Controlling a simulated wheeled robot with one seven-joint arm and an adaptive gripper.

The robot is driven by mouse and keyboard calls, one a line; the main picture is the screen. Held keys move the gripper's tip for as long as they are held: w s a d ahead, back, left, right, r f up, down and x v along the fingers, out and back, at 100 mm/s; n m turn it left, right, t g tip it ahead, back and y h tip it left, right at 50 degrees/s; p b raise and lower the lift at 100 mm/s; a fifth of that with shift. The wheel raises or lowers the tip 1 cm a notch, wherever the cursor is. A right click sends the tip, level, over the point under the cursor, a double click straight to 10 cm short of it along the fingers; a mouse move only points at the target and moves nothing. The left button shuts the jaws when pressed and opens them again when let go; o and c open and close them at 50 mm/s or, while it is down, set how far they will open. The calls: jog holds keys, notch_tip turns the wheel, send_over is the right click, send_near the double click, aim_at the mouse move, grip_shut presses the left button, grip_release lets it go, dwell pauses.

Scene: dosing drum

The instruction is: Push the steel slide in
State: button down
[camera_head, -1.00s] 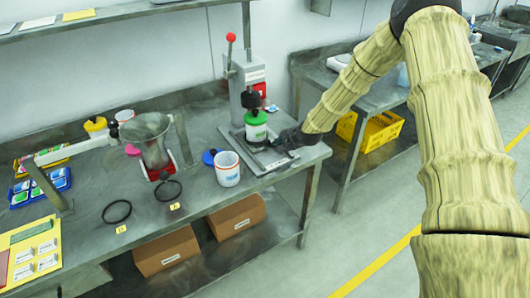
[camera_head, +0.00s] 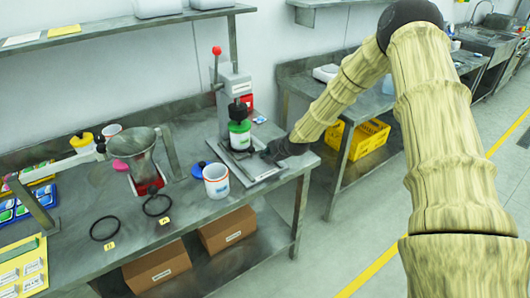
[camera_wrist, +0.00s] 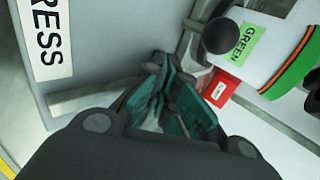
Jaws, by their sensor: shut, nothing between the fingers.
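The hand press (camera_head: 232,88) stands on the steel bench, its red-knobbed lever upright. A white jar with a green band (camera_head: 240,134) stands upright under its black ram; in the wrist view the jar (camera_wrist: 262,48) reads "GREEN". The steel slide seems to be the flat metal piece low at the press base (camera_head: 262,178); its outline is unclear and partly hidden by my gripper. My gripper (camera_head: 272,152) is low over the right part of the base, right of the jar and apart from it. The wrist view shows its fingers (camera_wrist: 170,88) shut and empty; contact with the slide cannot be told.
A white mug (camera_head: 216,182) and a blue lid (camera_head: 198,169) stand left of the base. A funnel (camera_head: 136,150) and black rings (camera_head: 104,228) are farther left. A red block (camera_wrist: 221,88) shows beside the fingers. The bench's right end is close to my gripper.

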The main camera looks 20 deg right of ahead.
jog(key=s, duration=0.1)
jog(key=s+d+r, duration=0.1)
jog(key=s, duration=0.1)
jog(key=shift+s+d+r+b, duration=0.25)
jog(key=shift+r+b, duration=0.1)
jog(key=shift+s+a+r, duration=0.2)
jog(key=shift+s+r, duration=0.1)
jog(key=shift+r, duration=0.15)
jog(key=b+v, duration=0.1)
jog(key=v, duration=0.5)
jog(key=shift+s, duration=0.2)
jog(key=shift+d+r, duration=0.1)
